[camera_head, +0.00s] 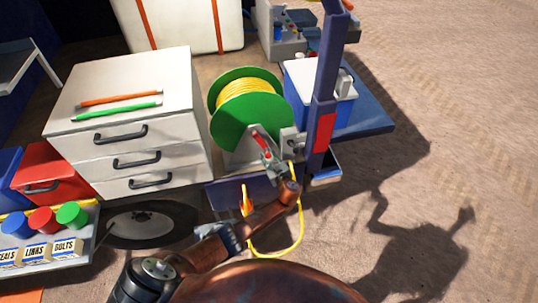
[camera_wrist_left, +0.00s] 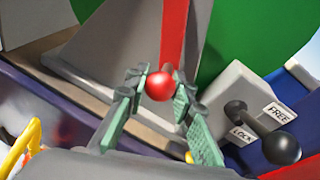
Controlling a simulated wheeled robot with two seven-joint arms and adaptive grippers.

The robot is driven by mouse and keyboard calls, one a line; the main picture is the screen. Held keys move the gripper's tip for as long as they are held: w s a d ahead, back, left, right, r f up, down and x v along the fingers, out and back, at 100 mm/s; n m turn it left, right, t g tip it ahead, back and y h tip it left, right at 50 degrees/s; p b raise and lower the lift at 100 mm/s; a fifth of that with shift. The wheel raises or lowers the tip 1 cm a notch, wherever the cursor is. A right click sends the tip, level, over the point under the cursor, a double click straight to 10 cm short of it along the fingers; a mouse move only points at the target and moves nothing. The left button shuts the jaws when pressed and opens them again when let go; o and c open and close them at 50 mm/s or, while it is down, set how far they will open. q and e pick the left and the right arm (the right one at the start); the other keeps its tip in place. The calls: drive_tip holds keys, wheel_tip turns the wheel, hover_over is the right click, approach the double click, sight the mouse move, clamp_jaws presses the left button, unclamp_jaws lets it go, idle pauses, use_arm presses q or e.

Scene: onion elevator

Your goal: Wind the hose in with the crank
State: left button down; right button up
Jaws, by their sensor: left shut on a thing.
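A green reel (camera_head: 222,122) wound with yellow hose (camera_head: 248,92) stands on the cart beside the drawer unit. Its red crank (camera_head: 261,140) is on the near side; in the left wrist view the red arm (camera_wrist_left: 173,35) leads to a round red knob (camera_wrist_left: 159,86). My left gripper (camera_head: 268,158) is at the crank, its green-grey fingers (camera_wrist_left: 160,90) shut on the knob. A length of yellow hose (camera_head: 300,222) hangs in a loop below the cart, with an orange nozzle (camera_head: 246,201) near it. My right gripper is out of view.
A black-knobbed lever (camera_wrist_left: 282,148) sits on a grey block marked FREE and LOCK, right of the crank. A blue post (camera_head: 325,80) stands right of the reel. A white drawer unit (camera_head: 180,125) is to the left. Open floor (camera_head: 470,130) lies to the right.

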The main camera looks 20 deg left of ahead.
use_arm(q)
drive_tip(key=shift+f, duration=0.1)
drive_tip(key=c, duration=1.6)
unclamp_jaws()
drive_tip(key=v, duration=1.2)
